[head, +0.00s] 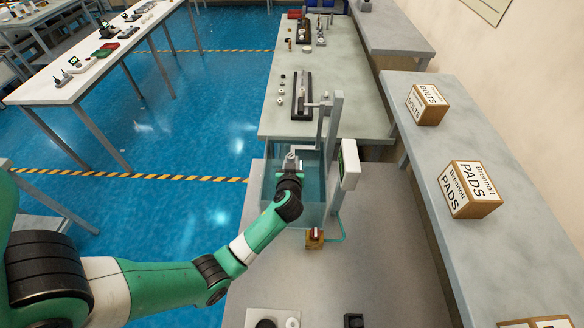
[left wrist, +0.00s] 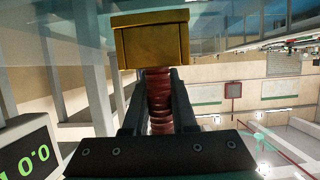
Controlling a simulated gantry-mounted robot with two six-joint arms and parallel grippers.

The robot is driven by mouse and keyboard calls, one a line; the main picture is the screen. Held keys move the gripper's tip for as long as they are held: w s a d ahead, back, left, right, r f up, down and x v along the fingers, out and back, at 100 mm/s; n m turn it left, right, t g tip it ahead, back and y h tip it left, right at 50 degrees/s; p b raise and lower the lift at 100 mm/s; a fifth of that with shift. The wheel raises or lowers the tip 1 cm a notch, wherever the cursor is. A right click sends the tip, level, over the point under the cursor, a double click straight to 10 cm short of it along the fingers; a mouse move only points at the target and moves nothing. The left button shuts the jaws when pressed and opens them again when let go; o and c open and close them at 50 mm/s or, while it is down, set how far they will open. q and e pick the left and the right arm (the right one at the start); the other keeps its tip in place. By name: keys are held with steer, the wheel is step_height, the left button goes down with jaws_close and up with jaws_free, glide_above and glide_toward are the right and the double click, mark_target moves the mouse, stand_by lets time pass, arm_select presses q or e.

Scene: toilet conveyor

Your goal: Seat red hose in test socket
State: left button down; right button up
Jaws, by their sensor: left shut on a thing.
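My left gripper (head: 291,158) is over the clear water tank (head: 264,190) in the head view. In the left wrist view, its two fingers (left wrist: 160,95) are shut on a red ribbed hose (left wrist: 159,100). A brass-coloured block (left wrist: 152,42) is at the hose's far end in that view; I cannot tell whether the hose is attached to it or only in front of it. The hose is hidden by the gripper in the head view. A small brass block with a red top (head: 315,237) stands in front of the tank, joined to a teal tube. My right gripper is not in view.
A grey post (head: 332,150) rises beside the tank, with a white display box (head: 349,164); its screen (left wrist: 26,158) reads 0.0 in the left wrist view. Boxes marked PADS (head: 470,190) and BOLTS (head: 427,104) stand on the right shelf.

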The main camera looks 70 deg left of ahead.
arm_select(q)
steer(key=shift+f, duration=0.2)
steer(key=c, duration=0.7)
jaws_free()
steer(key=shift+r, duration=0.1)
steer(key=shift+r, duration=0.1)
steer(key=shift+r+p, duration=0.25)
steer(key=shift+p, duration=0.3)
steer(key=p+v, duration=1.1)
steer(key=p, duration=0.7)
steer(key=shift+s+d, duration=0.2)
steer(key=shift+d, duration=0.15)
